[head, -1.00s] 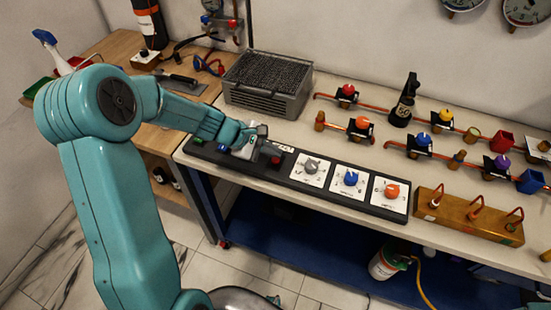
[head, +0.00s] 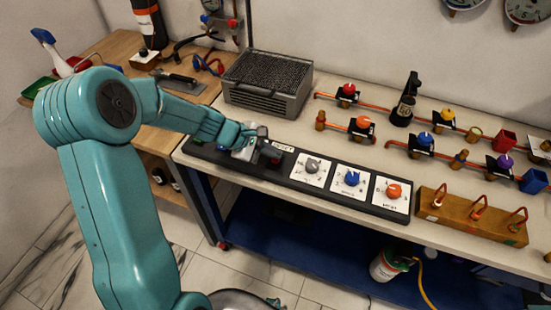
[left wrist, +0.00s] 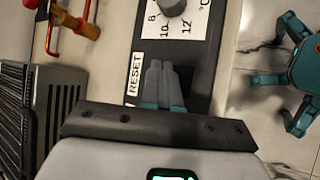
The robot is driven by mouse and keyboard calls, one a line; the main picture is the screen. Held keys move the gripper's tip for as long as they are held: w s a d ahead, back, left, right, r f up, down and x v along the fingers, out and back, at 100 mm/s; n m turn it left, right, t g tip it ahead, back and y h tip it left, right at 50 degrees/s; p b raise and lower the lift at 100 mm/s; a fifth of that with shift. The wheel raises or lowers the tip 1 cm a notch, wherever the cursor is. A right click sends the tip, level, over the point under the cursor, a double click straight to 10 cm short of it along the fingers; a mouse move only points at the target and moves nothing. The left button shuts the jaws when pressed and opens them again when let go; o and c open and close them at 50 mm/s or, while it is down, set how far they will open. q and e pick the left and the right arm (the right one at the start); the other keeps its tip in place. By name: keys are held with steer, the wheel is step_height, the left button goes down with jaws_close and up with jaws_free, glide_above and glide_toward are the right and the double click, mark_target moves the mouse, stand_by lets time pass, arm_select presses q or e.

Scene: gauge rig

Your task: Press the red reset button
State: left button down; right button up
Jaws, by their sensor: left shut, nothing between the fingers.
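The black control panel (head: 340,197) runs along the front of the bench. Its RESET label (left wrist: 134,74) shows in the left wrist view and is partly visible in the head view (head: 283,147). My left gripper (head: 274,155) is shut and empty, low over the panel beside this label. Its fingertips (left wrist: 160,66) point down at the panel in the left wrist view. The red reset button is hidden behind or under the fingers, so I cannot tell whether they touch it or whether it is pressed. My right gripper is not in view.
Grey, blue and orange knobs (head: 313,165) sit on white plates to the right. A grey vented box (head: 262,102) stands behind the panel. Valves on copper pipes (head: 362,125) and a wooden block with hooks (head: 470,215) occupy the right side.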

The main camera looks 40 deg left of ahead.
mark_target(272, 161)
arm_select(q)
steer(key=shift+f+b, duration=0.35)
stand_by(0.6)
steer(key=shift+r+p, duration=0.65)
steer(key=shift+r, duration=0.25)
step_height(272, 161, up, 5)
steer(key=p, duration=0.4)
stand_by(0.5)
